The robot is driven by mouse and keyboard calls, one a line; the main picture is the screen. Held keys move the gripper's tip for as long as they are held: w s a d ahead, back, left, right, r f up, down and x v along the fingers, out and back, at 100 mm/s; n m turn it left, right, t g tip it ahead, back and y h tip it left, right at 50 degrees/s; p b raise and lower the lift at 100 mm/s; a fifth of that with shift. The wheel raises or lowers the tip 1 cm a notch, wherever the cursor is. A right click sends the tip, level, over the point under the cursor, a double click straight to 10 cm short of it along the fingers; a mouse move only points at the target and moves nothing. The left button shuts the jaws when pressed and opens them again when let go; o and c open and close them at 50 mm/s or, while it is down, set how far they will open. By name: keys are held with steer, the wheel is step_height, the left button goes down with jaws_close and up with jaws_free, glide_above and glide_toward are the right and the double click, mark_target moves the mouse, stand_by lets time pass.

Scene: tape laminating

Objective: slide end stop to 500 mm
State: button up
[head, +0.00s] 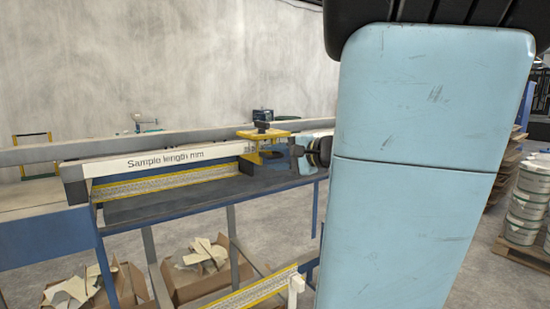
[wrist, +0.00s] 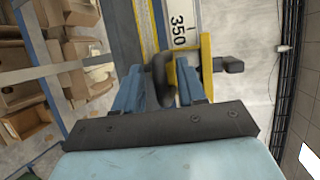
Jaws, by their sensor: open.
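The yellow end stop (head: 265,136) sits on the white "Sample length mm" scale rail (head: 150,160), near the visible right end of that rail. A black knob (head: 262,126) is on its top. In the wrist view, the yellow end stop (wrist: 207,66) is beside the printed 350 mark (wrist: 178,32), and the black knob (wrist: 229,66) sticks out to the right. My gripper (wrist: 160,76) is open, with its blue fingers on either side of a dark curved handle (wrist: 158,82) on the stop. I cannot tell whether the fingers touch it. My arm hides the rail farther right in the head view.
The rail stands on a blue-framed bench (head: 150,208). A yellow-edged strip (head: 165,183) runs along it. Cardboard boxes of scraps (head: 205,275) are beneath. Stacked white buckets (head: 528,200) stand on a pallet at right. A pale wall is behind.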

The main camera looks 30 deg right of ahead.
steer(key=shift+c, duration=0.4)
steer(key=c, duration=0.6)
steer(key=shift+f, duration=0.15)
jaws_close()
steer(key=shift+f, duration=0.1)
